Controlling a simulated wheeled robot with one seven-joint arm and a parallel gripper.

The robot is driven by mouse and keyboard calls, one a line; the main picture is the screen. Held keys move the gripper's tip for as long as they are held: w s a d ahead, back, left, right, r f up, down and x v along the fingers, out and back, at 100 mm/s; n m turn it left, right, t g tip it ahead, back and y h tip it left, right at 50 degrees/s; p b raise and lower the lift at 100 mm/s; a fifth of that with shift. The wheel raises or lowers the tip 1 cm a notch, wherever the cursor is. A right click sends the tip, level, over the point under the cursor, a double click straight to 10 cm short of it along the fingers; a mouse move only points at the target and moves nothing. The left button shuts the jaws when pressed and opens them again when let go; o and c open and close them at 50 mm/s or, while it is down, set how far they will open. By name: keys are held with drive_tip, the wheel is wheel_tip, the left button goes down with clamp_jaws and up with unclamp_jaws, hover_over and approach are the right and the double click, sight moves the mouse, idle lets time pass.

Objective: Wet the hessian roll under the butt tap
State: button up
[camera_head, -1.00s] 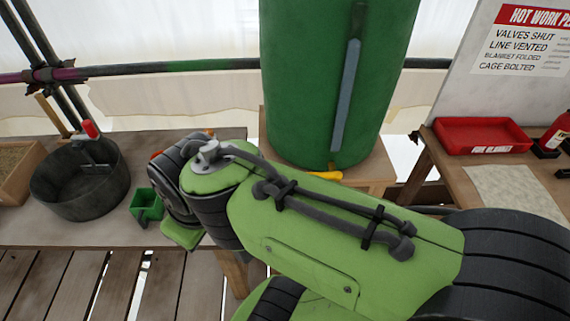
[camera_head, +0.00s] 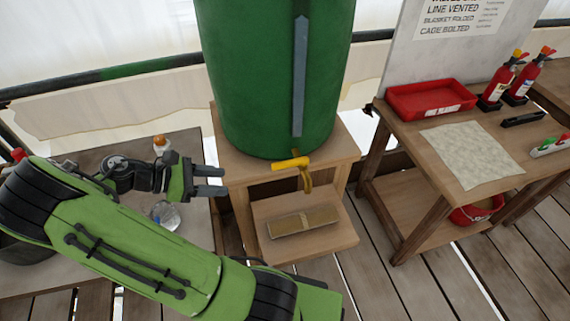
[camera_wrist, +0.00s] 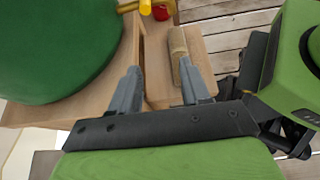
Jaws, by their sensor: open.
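The hessian roll (camera_head: 303,221) is a tan roll lying on the lower shelf of the wooden stand. It also shows in the wrist view (camera_wrist: 178,44), beyond my fingertips. The butt (camera_head: 262,80) is a large green barrel on top of the stand. Its yellow tap (camera_head: 292,164) is at the barrel's lower front, with the spout pointing down above the shelf. My gripper (camera_head: 222,181) is open and empty, left of the tap and the stand. Its two fingers also show in the wrist view (camera_wrist: 159,82), with nothing between them.
The wooden stand's shelf (camera_head: 270,247) has an open front. The right table holds a red tray (camera_head: 433,97), a pale sheet (camera_head: 472,154) and two fire extinguishers (camera_head: 508,80). A red bucket (camera_head: 477,210) sits below. A clear round object (camera_head: 165,216) is on the left bench.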

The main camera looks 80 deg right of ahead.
drive_tip(key=d+f+n+g+h, duration=0.1)
drive_tip(key=d+g, duration=0.1)
drive_tip(key=n+g+h+b, duration=0.1)
drive_tip(key=g+h+b, duration=0.1)
drive_tip(key=g+b, duration=0.15)
approach(299, 161)
drive_tip(key=shift+t, duration=0.35)
drive_tip(key=x, duration=0.7)
drive_tip(key=shift+w+d+b, duration=0.15)
drive_tip(key=shift+d+b, duration=0.05)
drive_tip(key=shift+b, duration=0.15)
clamp_jaws()
